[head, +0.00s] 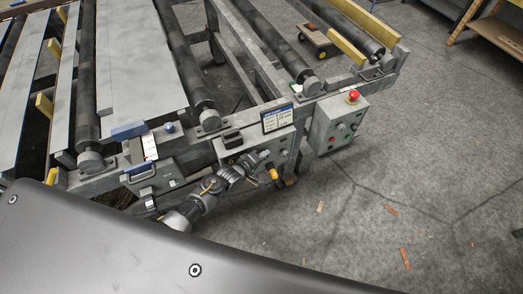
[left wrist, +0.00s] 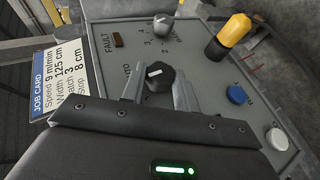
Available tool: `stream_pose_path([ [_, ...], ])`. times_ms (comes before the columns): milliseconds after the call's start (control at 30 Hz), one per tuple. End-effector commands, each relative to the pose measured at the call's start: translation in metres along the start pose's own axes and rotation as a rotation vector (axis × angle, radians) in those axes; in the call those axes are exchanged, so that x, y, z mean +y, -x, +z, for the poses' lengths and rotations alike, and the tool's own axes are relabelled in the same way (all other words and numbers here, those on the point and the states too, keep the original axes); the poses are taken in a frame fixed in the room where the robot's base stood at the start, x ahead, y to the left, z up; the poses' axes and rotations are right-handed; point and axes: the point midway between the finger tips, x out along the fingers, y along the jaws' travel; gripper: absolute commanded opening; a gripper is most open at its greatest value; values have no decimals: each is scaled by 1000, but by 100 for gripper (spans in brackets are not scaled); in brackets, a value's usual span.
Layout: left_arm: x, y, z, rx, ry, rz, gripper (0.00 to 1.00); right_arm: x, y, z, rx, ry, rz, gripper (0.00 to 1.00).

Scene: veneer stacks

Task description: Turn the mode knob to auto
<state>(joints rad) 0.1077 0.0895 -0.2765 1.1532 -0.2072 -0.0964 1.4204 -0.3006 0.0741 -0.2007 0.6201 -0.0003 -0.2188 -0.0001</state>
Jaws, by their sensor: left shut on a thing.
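The control panel (left wrist: 200,62) fills the left wrist view and shows in the head view as a grey box (head: 232,151) on the conveyor frame. A black knob (left wrist: 159,76) with a white pointer mark sits between the two fingers of my left gripper (left wrist: 160,92), which is shut on it. The pointer mark lies toward the knob's upper left. Lettering left of the knob is partly hidden by a finger, so I cannot read it fully. In the head view my left gripper (head: 262,157) is at the front of this box.
A grey knob (left wrist: 162,24), a yellow-and-black handle (left wrist: 233,31), a blue button (left wrist: 236,95) and a white button (left wrist: 277,138) share the panel. A job card (left wrist: 66,79) stands left. Another box with a red button (head: 352,96) is to the right. The right floor is mostly clear.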

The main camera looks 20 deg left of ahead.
Motion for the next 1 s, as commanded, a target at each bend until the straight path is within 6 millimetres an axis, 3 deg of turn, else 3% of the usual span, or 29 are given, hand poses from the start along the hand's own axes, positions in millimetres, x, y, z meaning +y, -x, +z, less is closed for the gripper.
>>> stream_pose_path([
  [33,10,4,-1,1,-13,-42,7,2,19,-2,0,1,3,52],
  [100,10,4,-1,0,-38,-102,7,5,30,-2,0,2,5,52],
  [400,10,1,0,-1,-145,-360,7,8,63,-5,-2,3,9,52],
  [1000,9,-3,2,0,-276,-669,7,6,78,-7,-2,1,6,52],
])
